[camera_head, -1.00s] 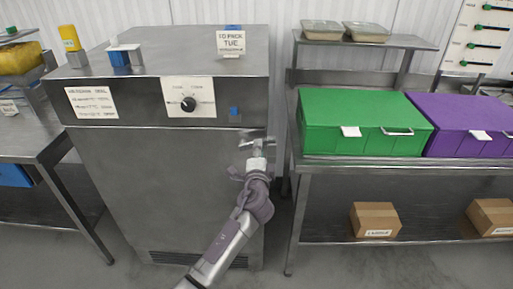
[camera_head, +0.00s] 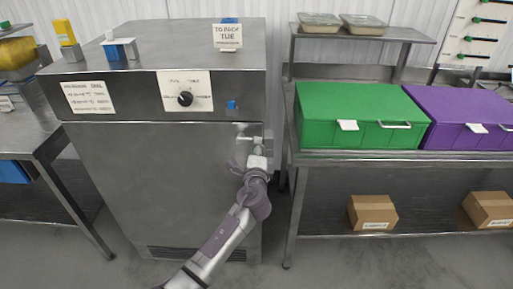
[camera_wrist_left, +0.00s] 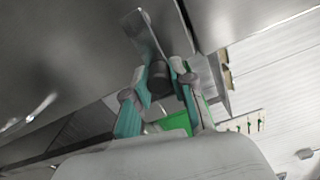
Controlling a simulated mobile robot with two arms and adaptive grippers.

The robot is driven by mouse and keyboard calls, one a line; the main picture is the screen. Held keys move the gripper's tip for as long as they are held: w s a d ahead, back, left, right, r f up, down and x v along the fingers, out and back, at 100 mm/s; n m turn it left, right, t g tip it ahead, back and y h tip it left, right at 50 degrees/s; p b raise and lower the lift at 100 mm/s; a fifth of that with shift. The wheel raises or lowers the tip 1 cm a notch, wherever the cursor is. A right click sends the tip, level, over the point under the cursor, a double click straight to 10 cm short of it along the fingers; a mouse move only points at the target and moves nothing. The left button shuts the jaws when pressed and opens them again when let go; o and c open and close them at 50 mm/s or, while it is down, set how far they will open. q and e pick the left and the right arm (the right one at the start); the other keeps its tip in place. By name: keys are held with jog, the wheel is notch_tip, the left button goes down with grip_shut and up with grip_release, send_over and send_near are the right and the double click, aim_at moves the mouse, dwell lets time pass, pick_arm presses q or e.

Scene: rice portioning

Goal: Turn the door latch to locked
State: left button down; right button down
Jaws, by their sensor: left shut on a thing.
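The door latch is a small metal piece at the upper right of the steel cabinet's door (camera_head: 160,180). In the head view my left gripper (camera_head: 250,147) is at the latch and partly hides it. In the left wrist view the latch (camera_wrist_left: 148,32) shows as a flat metal lever, with a dark round knob (camera_wrist_left: 159,78) below it. My left gripper (camera_wrist_left: 160,96) is shut on the latch, with its teal-padded fingers on either side of the knob. The door looks closed. My right gripper is in neither view.
The cabinet's dial (camera_head: 185,98) and paper labels are above the door. A steel rack (camera_head: 330,158) at the right holds a green bin (camera_head: 350,108) and a purple bin (camera_head: 455,112). Cardboard boxes (camera_head: 372,212) sit on its lower shelf. A steel table (camera_head: 35,135) stands at the left.

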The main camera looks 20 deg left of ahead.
pick_arm(q)
jog(key=c, duration=1)
grip_release()
jog(key=shift+r, duration=0.25)
jog(key=shift+o, duration=0.2)
jog(key=shift+w+a+f, duration=0.1)
jog(key=shift+w+f, duration=0.05)
jog(key=shift+f, duration=0.15)
jog(key=v, duration=1.2)
